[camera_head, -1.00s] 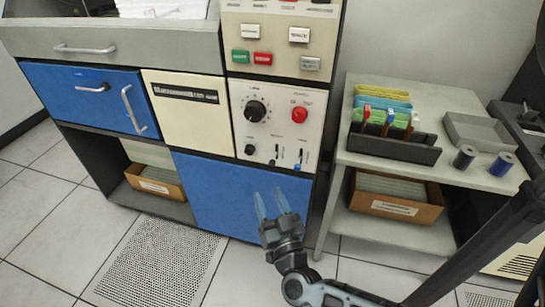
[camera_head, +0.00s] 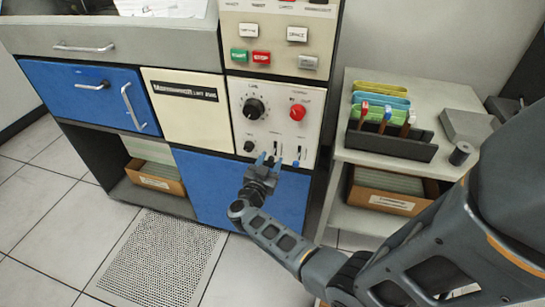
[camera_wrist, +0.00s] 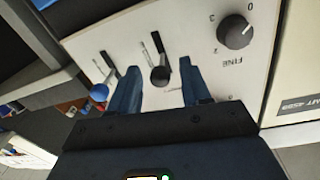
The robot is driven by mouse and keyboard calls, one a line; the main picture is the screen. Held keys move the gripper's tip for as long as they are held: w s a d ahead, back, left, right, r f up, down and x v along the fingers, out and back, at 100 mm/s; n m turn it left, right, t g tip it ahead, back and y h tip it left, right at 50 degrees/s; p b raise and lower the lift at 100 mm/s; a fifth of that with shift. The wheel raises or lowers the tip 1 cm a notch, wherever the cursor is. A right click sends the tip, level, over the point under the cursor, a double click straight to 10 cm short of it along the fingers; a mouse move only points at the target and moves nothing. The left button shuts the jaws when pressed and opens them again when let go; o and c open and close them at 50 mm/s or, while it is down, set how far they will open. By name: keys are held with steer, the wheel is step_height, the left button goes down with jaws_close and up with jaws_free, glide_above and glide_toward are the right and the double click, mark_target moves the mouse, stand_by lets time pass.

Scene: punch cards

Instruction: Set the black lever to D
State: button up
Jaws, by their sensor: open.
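The black lever (camera_wrist: 160,76) has a round black knob and a slot in the cream control panel (camera_head: 283,102). In the wrist view it shows between the two fingers of my open gripper (camera_wrist: 159,68); I cannot tell whether they touch it. In the head view my gripper (camera_head: 269,160) is at the lower part of the panel and hides most of the lever. The scale letters are too small to read, so I cannot tell its setting.
A blue-knobbed lever (camera_wrist: 99,92) is close beside the black one. A FINE knob (camera_wrist: 235,31) is on the other side. A large black dial (camera_head: 253,109) and a red knob (camera_head: 297,112) sit higher. A side table (camera_head: 350,150) with a card rack stands to the right.

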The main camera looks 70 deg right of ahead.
steer(key=shift+d, duration=1.25)
steer(key=shift+c, duration=0.4)
jaws_close()
